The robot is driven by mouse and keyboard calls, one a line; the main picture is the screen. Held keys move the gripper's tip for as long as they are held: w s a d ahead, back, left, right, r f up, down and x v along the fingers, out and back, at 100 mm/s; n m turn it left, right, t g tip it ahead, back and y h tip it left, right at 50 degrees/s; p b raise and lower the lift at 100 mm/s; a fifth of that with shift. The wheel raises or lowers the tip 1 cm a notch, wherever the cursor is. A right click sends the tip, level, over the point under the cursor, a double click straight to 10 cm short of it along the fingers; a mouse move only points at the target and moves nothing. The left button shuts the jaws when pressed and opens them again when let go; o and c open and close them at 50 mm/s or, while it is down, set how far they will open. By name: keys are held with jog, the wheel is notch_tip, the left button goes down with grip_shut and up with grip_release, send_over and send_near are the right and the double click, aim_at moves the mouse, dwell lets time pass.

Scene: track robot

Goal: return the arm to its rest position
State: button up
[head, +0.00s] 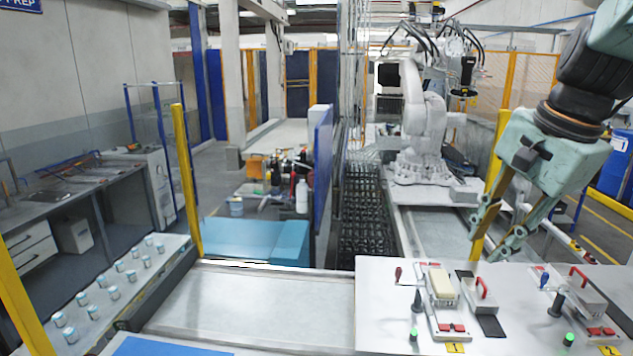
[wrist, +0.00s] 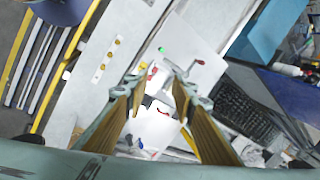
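My gripper (head: 490,243) hangs from the pale green arm at the right of the head view, pointing down and slightly left. Its two fingers are spread with nothing between them. In the wrist view my gripper (wrist: 158,80) also shows open, with tan pads on the inner sides of both fingers. The white table (head: 385,290) lies below and in front of the fingers, which appear above its surface. How high they are is hard to tell.
On the table stand a fixture with a beige block (head: 442,286), a red-handled part (head: 483,292) and a second fixture (head: 580,291). A white robot arm (head: 422,125) stands behind. A yellow post (head: 491,185) rises near my gripper. Small cups (head: 114,292) line the left bench.

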jog(key=s+a+f+n+b, duration=0.2)
jog(key=s+a+n+b, duration=0.2)
jog(key=s+a+n, duration=0.6)
jog(key=s+a+f+n+h+b, duration=0.1)
jog(key=s+f+n+b, duration=0.3)
jog(key=s, duration=1.2)
jog(key=shift+s+a+f, duration=0.2)
jog(key=shift+a+f, duration=0.15)
jog(key=shift+f, duration=1.75)
jog(key=shift+a, duration=0.1)
